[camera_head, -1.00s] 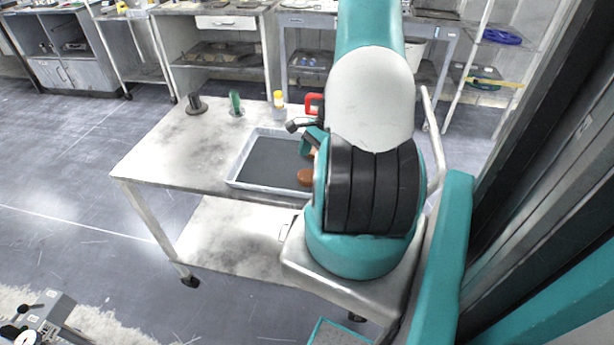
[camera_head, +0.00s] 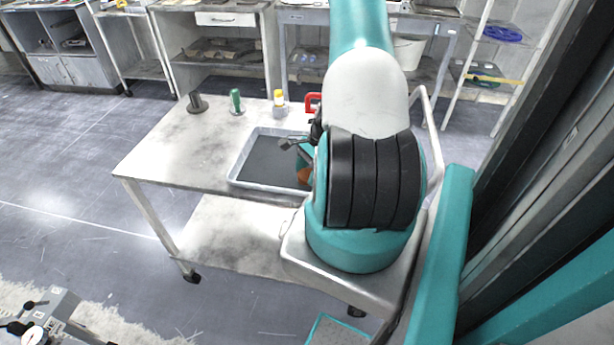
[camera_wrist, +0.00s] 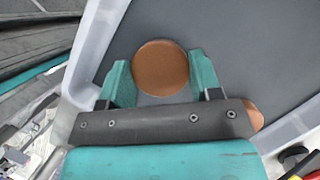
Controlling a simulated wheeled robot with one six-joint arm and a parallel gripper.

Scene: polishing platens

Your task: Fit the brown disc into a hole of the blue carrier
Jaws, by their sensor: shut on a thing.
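In the wrist view a round brown disc (camera_wrist: 161,68) sits between the teal fingertips of my gripper (camera_wrist: 162,78), which is shut on it. The disc is over the dark floor of the tray; I cannot tell its height. A second brown disc (camera_wrist: 254,116) shows partly behind the gripper's body at the right. In the head view my gripper (camera_head: 303,150) is mostly hidden by my arm above the tray, and a brown disc (camera_head: 304,175) shows at the arm's edge. I cannot make out a blue carrier on the cart.
The light-walled tray (camera_head: 233,171) lies on a worn cart top (camera_head: 165,150). Behind it stand a dark spool-like piece (camera_head: 197,103), a green piece (camera_head: 236,102), a yellow-capped bottle (camera_head: 280,103) and a red handle (camera_head: 313,103). A blue ring-like thing (camera_head: 502,34) lies on a far shelf.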

